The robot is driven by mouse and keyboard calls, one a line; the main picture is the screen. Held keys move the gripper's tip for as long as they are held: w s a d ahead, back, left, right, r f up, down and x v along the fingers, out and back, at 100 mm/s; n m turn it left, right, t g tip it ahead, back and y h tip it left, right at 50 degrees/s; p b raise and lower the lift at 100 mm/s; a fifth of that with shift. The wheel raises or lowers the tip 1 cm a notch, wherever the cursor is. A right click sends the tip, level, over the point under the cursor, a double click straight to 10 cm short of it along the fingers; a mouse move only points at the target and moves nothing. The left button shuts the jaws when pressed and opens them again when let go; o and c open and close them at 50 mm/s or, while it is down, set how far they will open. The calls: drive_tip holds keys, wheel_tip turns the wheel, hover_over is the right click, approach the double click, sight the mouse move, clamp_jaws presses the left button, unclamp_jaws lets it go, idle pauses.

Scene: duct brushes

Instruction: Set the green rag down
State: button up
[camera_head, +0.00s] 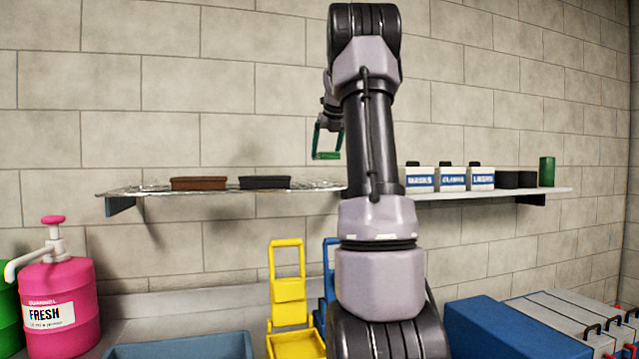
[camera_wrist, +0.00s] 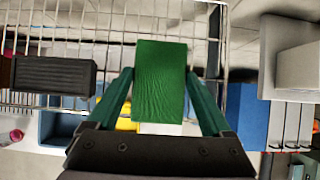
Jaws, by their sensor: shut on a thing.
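The green rag (camera_wrist: 161,80) is a flat green rectangle held between the two fingers of my gripper (camera_wrist: 161,92) in the wrist view. In the head view the rag (camera_head: 326,156) shows small between the fingertips of my gripper (camera_head: 328,150). My gripper is shut on it and holds it in the air above the wire shelf (camera_head: 215,190), near that shelf's right end. Part of the shelf's right end is hidden behind my arm.
A brown tray (camera_head: 199,183) and a black tray (camera_head: 265,182) stand on the wire shelf, left of the rag. White labelled bottles (camera_head: 451,178) and a green cylinder (camera_head: 547,171) stand on the right shelf. Below are a pink jug (camera_head: 60,300), yellow rack (camera_head: 289,300) and blue bin (camera_head: 180,347).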

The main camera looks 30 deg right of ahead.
wheel_tip(320, 180, down, 8)
drive_tip(key=shift+f, duration=0.25)
drive_tip(key=o, duration=1.2)
drive_tip(key=shift+o, duration=0.2)
